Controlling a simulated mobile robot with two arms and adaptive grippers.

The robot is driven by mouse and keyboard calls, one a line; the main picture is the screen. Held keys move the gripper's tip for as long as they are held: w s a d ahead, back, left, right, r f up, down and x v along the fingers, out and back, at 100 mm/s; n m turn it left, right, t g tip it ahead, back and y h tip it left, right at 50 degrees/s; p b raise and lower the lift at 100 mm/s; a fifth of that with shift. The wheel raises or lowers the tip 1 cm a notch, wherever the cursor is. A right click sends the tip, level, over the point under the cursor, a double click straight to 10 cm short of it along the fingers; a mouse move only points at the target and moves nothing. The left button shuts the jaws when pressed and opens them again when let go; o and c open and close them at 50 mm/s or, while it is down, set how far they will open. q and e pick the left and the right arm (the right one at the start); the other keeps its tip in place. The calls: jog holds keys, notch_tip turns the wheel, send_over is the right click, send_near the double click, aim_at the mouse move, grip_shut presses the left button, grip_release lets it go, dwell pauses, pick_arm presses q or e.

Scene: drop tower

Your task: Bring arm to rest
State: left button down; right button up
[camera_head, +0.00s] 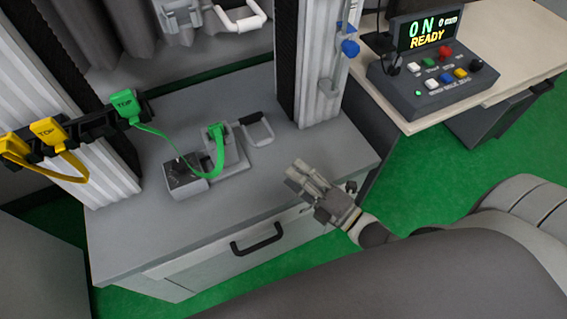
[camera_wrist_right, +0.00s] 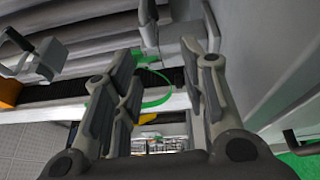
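My right gripper (camera_head: 308,174) is over the front right part of the grey cabinet top (camera_head: 255,195) in the head view, with nothing held. In the right wrist view its two finger pairs stand apart with an empty gap between them (camera_wrist_right: 168,62). The gripper looks apart from the green connector (camera_head: 215,133) and the block under it, which are to its left. Whether the fingers touch the cabinet top cannot be told. My left gripper is not in view.
A green cable (camera_head: 185,145) runs from a black rack to the connector. Yellow plugs (camera_head: 47,130) hang at left. A grey handle (camera_head: 258,130) and a tower column (camera_head: 322,70) stand behind the gripper. A control box (camera_head: 440,75) reading "READY" sits on the table at right.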

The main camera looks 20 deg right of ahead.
jog(key=shift+v, duration=1)
jog(key=shift+w, duration=0.1)
